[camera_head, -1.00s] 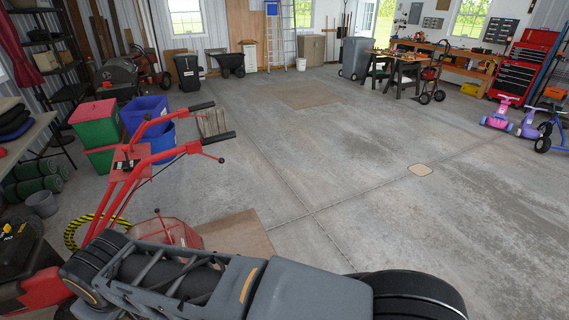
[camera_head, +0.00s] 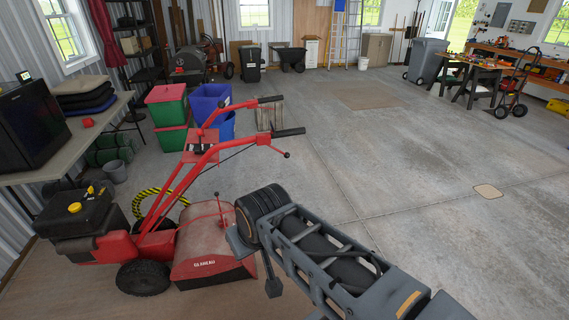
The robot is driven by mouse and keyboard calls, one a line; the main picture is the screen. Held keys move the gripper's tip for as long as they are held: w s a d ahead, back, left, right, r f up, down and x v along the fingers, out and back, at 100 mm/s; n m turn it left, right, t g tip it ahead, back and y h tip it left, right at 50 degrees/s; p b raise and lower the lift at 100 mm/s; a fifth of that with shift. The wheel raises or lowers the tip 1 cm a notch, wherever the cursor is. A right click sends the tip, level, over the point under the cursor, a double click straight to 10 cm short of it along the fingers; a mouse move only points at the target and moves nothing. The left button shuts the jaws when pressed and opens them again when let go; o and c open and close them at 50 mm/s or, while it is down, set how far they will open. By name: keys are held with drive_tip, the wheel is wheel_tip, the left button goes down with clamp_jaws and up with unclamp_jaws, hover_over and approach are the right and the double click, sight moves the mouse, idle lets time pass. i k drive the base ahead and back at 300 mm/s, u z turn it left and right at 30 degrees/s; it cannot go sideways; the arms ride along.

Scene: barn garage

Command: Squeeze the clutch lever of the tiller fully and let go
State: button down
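The red tiller (camera_head: 205,245) stands at the left on its black wheels. Its two red handlebars rise to the right and end in black grips, the far grip (camera_head: 270,99) and the near grip (camera_head: 290,132). A thin dark lever with a round knob (camera_head: 286,154) sticks out below the near grip. I cannot tell for sure whether this is the clutch lever. My arm reaches in from the bottom right, its end in front of the tiller's hood, below the handlebars. A small dark piece of my gripper (camera_head: 273,287) hangs below the arm; its fingers cannot be made out.
Green and red bins and blue bins (camera_head: 213,103) stand behind the handlebars. A table (camera_head: 60,150) with a black box-shaped appliance is at the left. Open concrete floor (camera_head: 400,150) lies right of the tiller. A workbench and hand truck (camera_head: 512,95) are at the far right.

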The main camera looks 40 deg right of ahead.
sight(286, 155)
drive_tip(key=i, duration=1)
